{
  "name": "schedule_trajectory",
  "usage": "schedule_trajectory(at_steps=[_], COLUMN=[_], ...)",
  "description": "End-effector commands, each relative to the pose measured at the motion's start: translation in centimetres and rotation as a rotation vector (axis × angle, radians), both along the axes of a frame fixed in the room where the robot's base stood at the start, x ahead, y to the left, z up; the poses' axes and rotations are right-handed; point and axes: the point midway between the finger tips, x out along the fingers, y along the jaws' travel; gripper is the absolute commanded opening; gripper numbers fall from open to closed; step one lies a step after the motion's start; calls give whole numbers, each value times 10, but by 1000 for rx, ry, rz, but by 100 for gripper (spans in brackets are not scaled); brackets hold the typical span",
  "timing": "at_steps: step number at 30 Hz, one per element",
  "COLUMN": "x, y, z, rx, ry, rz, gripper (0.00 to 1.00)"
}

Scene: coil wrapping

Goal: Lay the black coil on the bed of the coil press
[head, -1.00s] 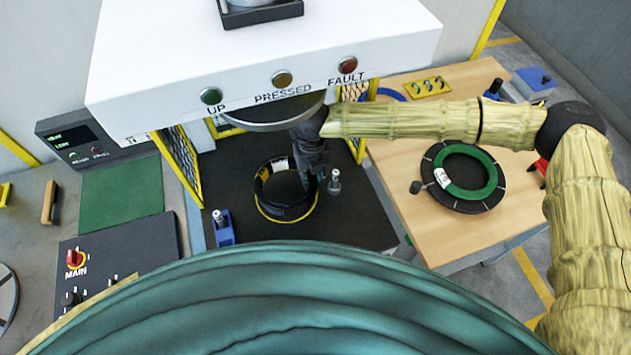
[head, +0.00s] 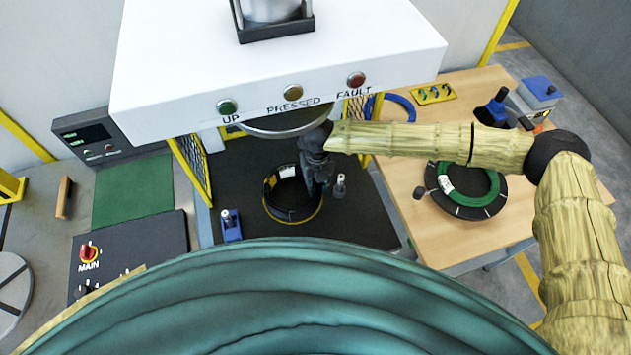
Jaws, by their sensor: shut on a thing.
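The black coil (head: 291,213) with yellow bands shows in the head view on or just above the dark bed (head: 240,180) of the coil press (head: 290,60). I cannot tell whether its underside touches the bed. My gripper (head: 320,188) points down under the round press plate (head: 285,125), at the coil's right side, and is shut on the coil's rim. Its fingertips are small and partly hidden. The coil looks about level, between a blue-based post (head: 231,225) at left and a grey post (head: 340,186) at right.
Yellow-framed mesh guards (head: 190,165) flank the bed. A wooden table (head: 400,200) at right holds a green coil (head: 468,186) on a black reel and a blue ring (head: 400,105). A control panel (head: 125,250) with a MAIN switch stands at left. The press head hangs low overhead.

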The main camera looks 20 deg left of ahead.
Motion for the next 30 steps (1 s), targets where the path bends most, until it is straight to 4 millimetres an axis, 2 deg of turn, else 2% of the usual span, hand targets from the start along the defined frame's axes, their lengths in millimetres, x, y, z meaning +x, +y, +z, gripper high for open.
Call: schedule_trajectory(at_steps=[3,4,7,8,20,30], x=[0,0,0,0,1,1], y=[1,0,0,0,0,0], z=[1,-1,-1,-1,3,38], rx=[2,0,0,0,1,1], ry=[-1,0,0,0,-1,-4], rz=[0,0,0,0,0,1], gripper=[0,24,42,43,43,43])
